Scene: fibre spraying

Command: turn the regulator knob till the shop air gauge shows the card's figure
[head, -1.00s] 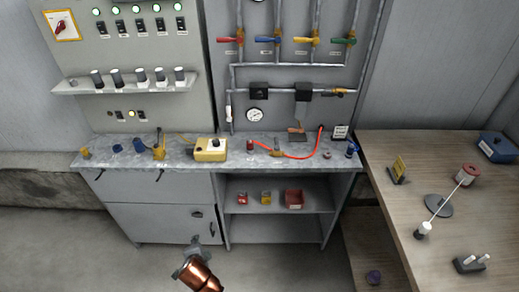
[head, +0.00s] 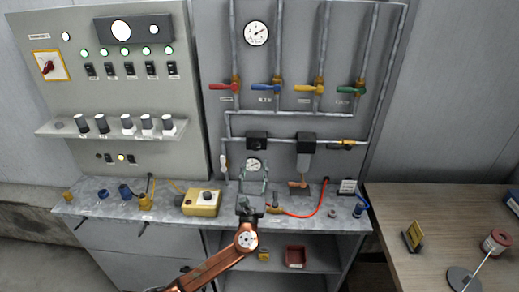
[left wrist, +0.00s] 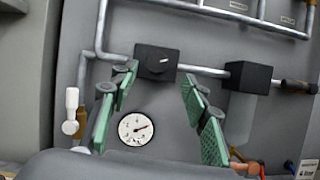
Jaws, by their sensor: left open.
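The regulator is a black block with a round dark knob (left wrist: 157,63) on the pipe. It also shows in the head view (head: 257,140). The white shop air gauge (left wrist: 136,129) is below it, its needle pointing right and slightly up; its figures are too small to read. In the head view this gauge (head: 254,164) is partly behind my left gripper (head: 253,174). That gripper (left wrist: 158,95) is open and empty, its green-padded fingers pointing at the panel, apart from the knob. A small white card (head: 347,187) stands on the bench; its writing is unreadable. My right gripper is out of view.
A second black block (left wrist: 250,80) is right of the regulator. Coloured valve handles (head: 265,87) and another gauge (head: 256,34) are above. A yellow box (head: 202,203) and a red hose (head: 313,211) lie on the metal bench (head: 170,210). A wooden table (head: 405,205) stands at right.

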